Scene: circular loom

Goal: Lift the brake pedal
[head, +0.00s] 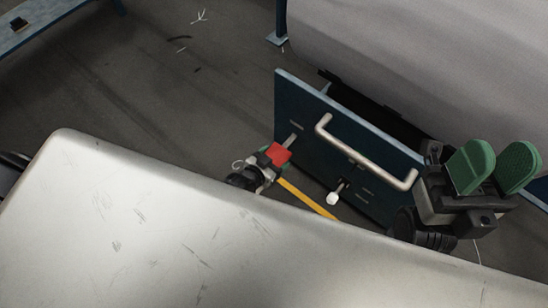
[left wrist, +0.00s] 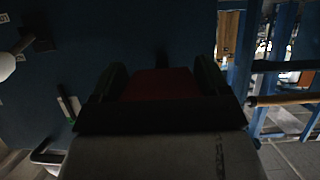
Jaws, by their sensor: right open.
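A red pad (head: 279,152), which looks like the brake pedal, sits on a short metal arm at the left end of a dark blue panel (head: 292,105). My left gripper (head: 267,160) is right at the pad. My right gripper (head: 495,166), with green finger pads, is open and empty at the panel's right end.
A bent metal handle (head: 365,158) and a white knob (head: 333,198) stick out from the panel. A yellow strip (head: 307,198) lies below. A large pale, scratched surface (head: 150,225) fills the foreground. Dark floor (head: 170,100) is open at left.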

